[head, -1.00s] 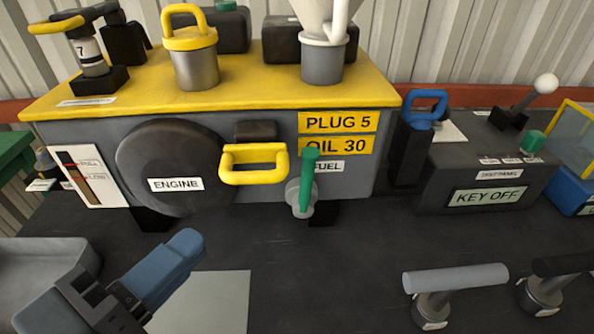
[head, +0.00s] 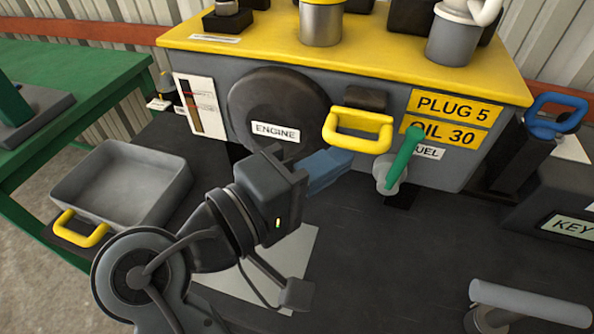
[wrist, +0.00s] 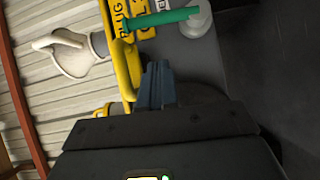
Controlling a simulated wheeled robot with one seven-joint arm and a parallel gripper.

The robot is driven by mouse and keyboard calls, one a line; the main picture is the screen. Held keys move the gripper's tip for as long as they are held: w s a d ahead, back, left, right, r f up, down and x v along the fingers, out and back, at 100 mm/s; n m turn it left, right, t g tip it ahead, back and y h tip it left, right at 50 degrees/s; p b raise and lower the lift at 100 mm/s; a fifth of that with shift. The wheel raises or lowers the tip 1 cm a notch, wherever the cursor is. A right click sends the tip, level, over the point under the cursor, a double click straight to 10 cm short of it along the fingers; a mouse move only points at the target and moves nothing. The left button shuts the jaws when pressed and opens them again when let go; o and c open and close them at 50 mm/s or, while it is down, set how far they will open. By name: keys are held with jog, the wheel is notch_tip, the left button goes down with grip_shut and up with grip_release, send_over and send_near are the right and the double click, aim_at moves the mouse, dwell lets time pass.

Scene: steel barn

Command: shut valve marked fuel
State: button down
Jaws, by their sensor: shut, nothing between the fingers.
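The fuel valve has a green lever (head: 405,156) on a round grey hub (head: 386,174), low on the engine's front. Its lever points up and partly covers the FUEL label (head: 430,152). In the wrist view, which is turned sideways, the green lever (wrist: 160,21) lies across the top, with the grey hub (wrist: 198,20) at its right end. My gripper (head: 338,163) has blue fingers, shut and empty, left of the valve and just below the yellow handle. The wrist view shows the fingers (wrist: 156,75) together, apart from the lever.
The yellow handle (head: 358,146) sticks out from the engine (head: 300,62) beside my fingers. A grey tray (head: 120,190) stands at left. A grey-handled lever (head: 530,303) stands at lower right. The dark bench top (head: 420,255) before the valve is clear.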

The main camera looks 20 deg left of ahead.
aim_at(399, 161)
jog(key=shift+w+d+f+p, duration=0.1)
jog(key=shift+w+d+p, duration=0.2)
jog(key=shift+d, duration=0.5)
jog(key=shift+w+d+f+p, duration=0.1)
jog(key=shift+w+d, duration=0.25)
jog(key=shift+d, duration=0.5)
jog(key=shift+w+d+p, duration=0.15)
jog(key=shift+w+d, duration=0.2)
jog(key=shift+d, duration=0.45)
